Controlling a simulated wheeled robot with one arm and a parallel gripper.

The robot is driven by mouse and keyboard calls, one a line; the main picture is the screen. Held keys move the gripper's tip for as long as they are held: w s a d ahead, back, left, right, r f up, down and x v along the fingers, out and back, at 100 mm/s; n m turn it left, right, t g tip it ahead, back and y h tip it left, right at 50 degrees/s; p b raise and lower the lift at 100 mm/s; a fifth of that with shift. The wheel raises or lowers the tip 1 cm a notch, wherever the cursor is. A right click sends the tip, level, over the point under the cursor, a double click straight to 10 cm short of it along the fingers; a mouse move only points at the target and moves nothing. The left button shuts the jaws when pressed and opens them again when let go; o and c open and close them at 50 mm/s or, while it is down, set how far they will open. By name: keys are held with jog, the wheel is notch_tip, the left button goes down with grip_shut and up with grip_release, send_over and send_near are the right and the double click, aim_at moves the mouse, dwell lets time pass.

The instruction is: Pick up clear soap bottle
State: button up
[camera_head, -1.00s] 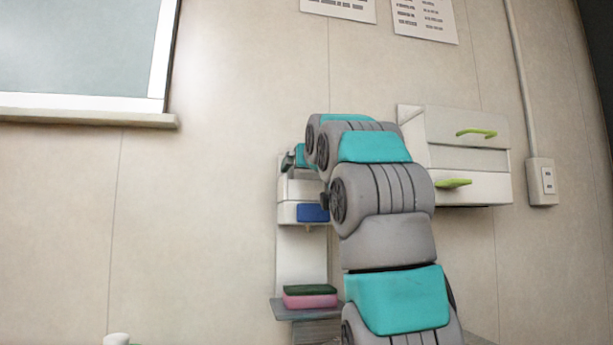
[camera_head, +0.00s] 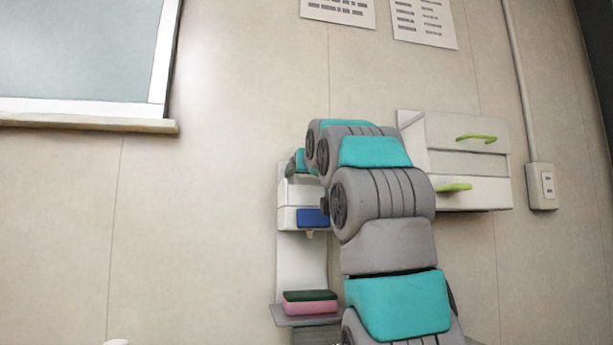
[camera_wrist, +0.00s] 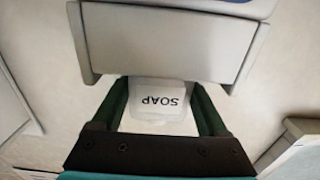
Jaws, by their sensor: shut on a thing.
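The clear soap bottle (camera_wrist: 158,118) shows in the wrist view as a pale, see-through body with "SOAP" upside down on it. My gripper (camera_wrist: 160,90) is shut on the bottle, with one dark green finger along each side of it. The top of the bottle is hidden under the pale housing (camera_wrist: 160,55) just beyond the fingertips. In the head view the bottle cannot be made out, and my own arm covers much of the area around the gripper.
A white wall unit with a blue part (camera_head: 312,217) stands left of my arm. Below it a shelf (camera_head: 300,320) holds a pink and green sponge (camera_head: 310,302). A white drawer cabinet (camera_head: 470,170) with green handles is close on the right.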

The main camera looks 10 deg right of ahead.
jog(key=shift+s+r, duration=0.1)
jog(key=shift+r, duration=0.1)
jog(key=shift+s+r, duration=0.1)
jog(key=shift+r, duration=0.05)
jog(key=shift+r+p, duration=1.05)
jog(key=shift+p, duration=0.1)
notch_tip(320, 180, up, 4)
jog(key=p, duration=0.4)
jog(key=shift+r, duration=0.25)
jog(key=s+b, duration=0.4)
jog(key=s, duration=1.5)
jog(key=shift+s+f+b, duration=0.2)
jog(key=shift+s+b, duration=0.1)
jog(key=shift+b, duration=0.05)
jog(key=shift+s, duration=0.1)
